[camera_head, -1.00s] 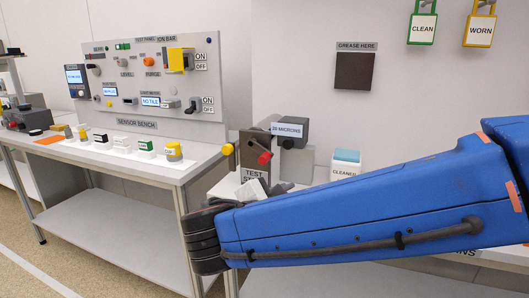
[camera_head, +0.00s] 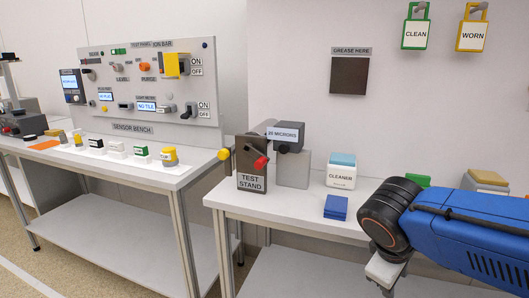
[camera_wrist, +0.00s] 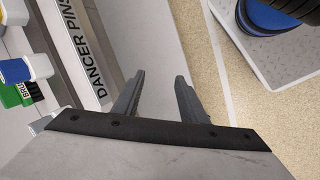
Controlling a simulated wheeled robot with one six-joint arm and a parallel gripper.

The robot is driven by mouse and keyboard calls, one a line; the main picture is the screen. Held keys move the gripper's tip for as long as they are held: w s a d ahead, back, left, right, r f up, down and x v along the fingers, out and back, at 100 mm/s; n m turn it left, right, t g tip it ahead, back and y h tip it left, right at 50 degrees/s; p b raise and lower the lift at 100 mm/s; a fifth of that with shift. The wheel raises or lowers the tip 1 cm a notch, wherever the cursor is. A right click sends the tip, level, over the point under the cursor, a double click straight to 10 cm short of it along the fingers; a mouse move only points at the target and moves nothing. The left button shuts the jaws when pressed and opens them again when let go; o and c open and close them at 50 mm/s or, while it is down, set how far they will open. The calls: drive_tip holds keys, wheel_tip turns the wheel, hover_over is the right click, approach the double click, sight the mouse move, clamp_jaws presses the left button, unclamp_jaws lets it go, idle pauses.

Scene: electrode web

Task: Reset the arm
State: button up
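My blue arm (camera_head: 470,225) enters from the right in the head view, with its black wrist joint (camera_head: 392,215) in front of the right-hand table. The grey end below that joint is partly cut off by the picture's bottom edge, and the fingertips do not show there. In the wrist view my gripper (camera_wrist: 160,95) has its two dark fingers apart, with nothing between them. Beyond the fingers are a grey surface and the speckled floor.
The test stand (camera_head: 251,165), the cleaner box (camera_head: 341,171) and a blue block (camera_head: 336,207) stand on the right table (camera_head: 290,203). The sensor bench (camera_head: 150,170) is at left. In the wrist view, a "DANCER PINS" label (camera_wrist: 84,50) and my base (camera_wrist: 275,55) show.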

drive_tip(key=shift+s+d+f+m+t+y, duration=0.1)
drive_tip(key=shift+s+f+m+t+y, duration=0.2)
drive_tip(key=shift+s+m+y, duration=0.75)
drive_tip(key=shift+s+d+f+m+t+y, duration=0.1)
drive_tip(key=shift+s+f+m+t+y, duration=0.5)
drive_tip(key=shift+m, duration=0.95)
drive_tip(key=shift+s+f+m+g+y, duration=0.1)
drive_tip(key=shift+s+f+m+y, duration=0.2)
drive_tip(key=shift+s+m, duration=0.9)
drive_tip(key=shift+w+r, duration=0.1)
